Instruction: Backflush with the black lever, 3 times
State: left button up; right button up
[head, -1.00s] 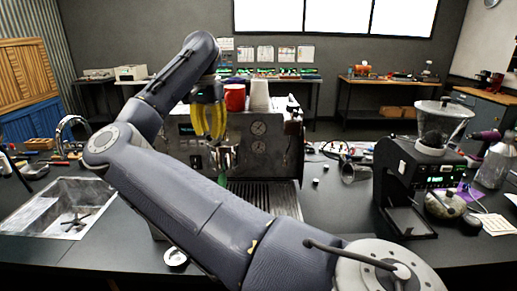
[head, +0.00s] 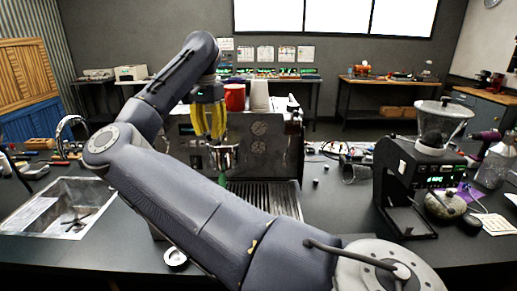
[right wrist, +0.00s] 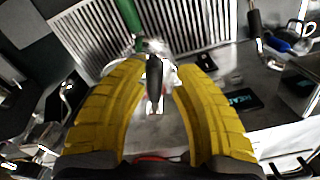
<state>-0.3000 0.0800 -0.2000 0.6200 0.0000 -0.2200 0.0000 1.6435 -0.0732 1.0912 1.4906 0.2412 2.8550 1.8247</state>
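The espresso machine (head: 262,155) stands in the middle of the counter, partly hidden behind my right arm. My right gripper (head: 211,138) points down at its front, with its yellow fingers above the group area. In the right wrist view the same gripper (right wrist: 158,72) has its fingers spread on either side of a dark lever (right wrist: 154,76), with gaps visible; firm contact does not show. A green handle (right wrist: 128,14) lies just beyond the lever, above the slatted drip tray (right wrist: 84,38). My left gripper is not in view.
A red cup (head: 235,97) and stacked cups (head: 259,95) stand on top of the machine. A black grinder (head: 418,175) stands to the right and a sink (head: 62,205) is set in the counter at left.

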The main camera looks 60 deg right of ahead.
dwell(0.4)
jog(key=shift+s+d+n, duration=0.3)
jog(key=shift+s+n, duration=0.45)
jog(key=shift+n, duration=0.35)
jog(key=shift+s+d+n, duration=0.25)
jog(key=shift+s+n, duration=0.5)
jog(key=shift+n, duration=0.35)
jog(key=shift+s+d+n, duration=0.55)
jog(key=shift+s+n, duration=0.05)
jog(key=shift+n, duration=0.55)
jog(key=shift+s+d+n, duration=0.5)
jog(key=shift+s+n, duration=0.1)
jog(key=shift+n, duration=0.55)
jog(key=o, duration=0.5)
notch_tip(320, 180, up, 7)
